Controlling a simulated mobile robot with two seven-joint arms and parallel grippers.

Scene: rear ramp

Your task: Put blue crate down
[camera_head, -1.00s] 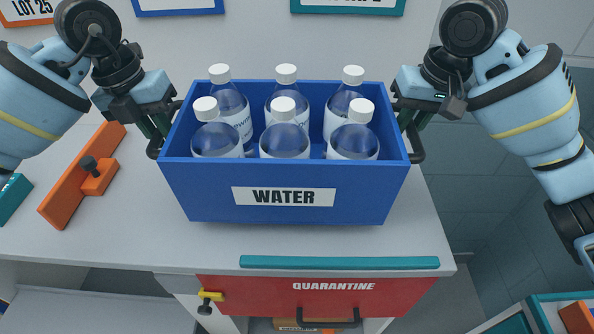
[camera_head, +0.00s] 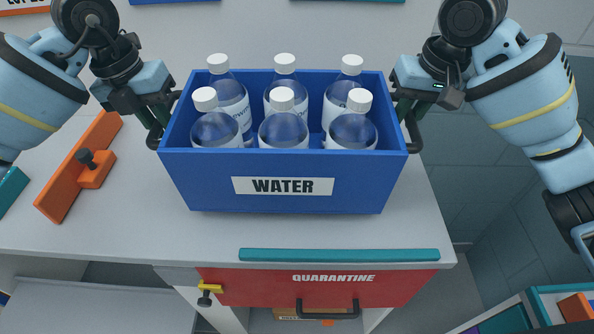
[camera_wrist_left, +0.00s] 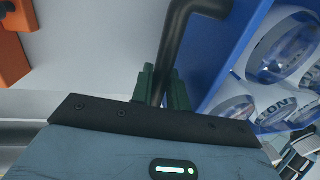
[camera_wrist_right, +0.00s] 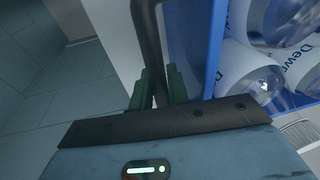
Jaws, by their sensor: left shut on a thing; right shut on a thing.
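The blue crate (camera_head: 284,200) with a WATER label holds several clear bottles with white caps (camera_head: 283,99). It is level and in front of me, over the grey table top (camera_head: 130,225); whether its base touches the table I cannot tell. My left gripper (camera_head: 160,122) is shut on the crate's left black handle, which also shows in the left wrist view (camera_wrist_left: 175,55). My right gripper (camera_head: 405,110) is shut on the right black handle, which also shows in the right wrist view (camera_wrist_right: 150,45).
An orange block with a black knob (camera_head: 85,170) lies left of the crate. A teal strip (camera_head: 338,255) runs along the table's front edge, above a red QUARANTINE drawer (camera_head: 330,288). A teal-edged bin (camera_head: 545,305) stands at lower right.

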